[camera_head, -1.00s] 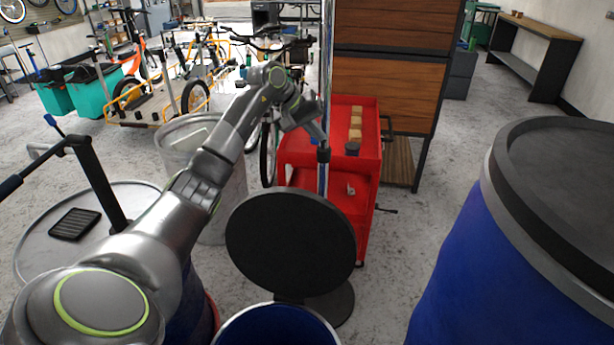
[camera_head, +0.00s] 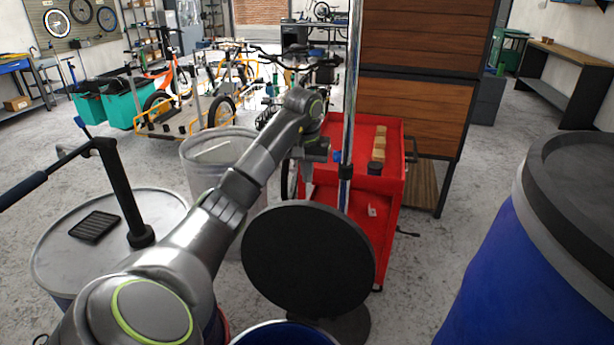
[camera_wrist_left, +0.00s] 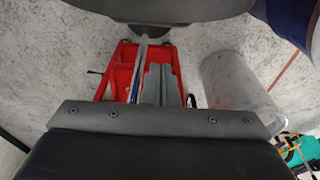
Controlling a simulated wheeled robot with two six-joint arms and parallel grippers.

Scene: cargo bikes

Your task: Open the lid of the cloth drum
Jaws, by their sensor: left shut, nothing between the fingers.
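A round black lid (camera_head: 308,262) stands tipped up on edge, its flat face toward me, in the middle of the head view. Below it the rim and blue inside of an open drum (camera_head: 283,335) show at the bottom edge. The drum's label, if any, is hidden. My left gripper (camera_head: 319,155) is beyond and above the lid, apart from it in the picture, shut and empty. Its dark front (camera_wrist_left: 165,122) fills the lower left wrist view. A dark rounded edge, likely the lid (camera_wrist_left: 155,10), shows at the top there. My right gripper is out of view.
A blue drum with a black lid (camera_head: 583,185) stands at right. A red cart (camera_head: 325,185) and a shiny pole (camera_head: 350,95) stand behind the lid. A grey bin (camera_head: 212,165) and a pale-topped drum (camera_head: 60,245) with a pump are at left. Open floor lies between cart and right drum.

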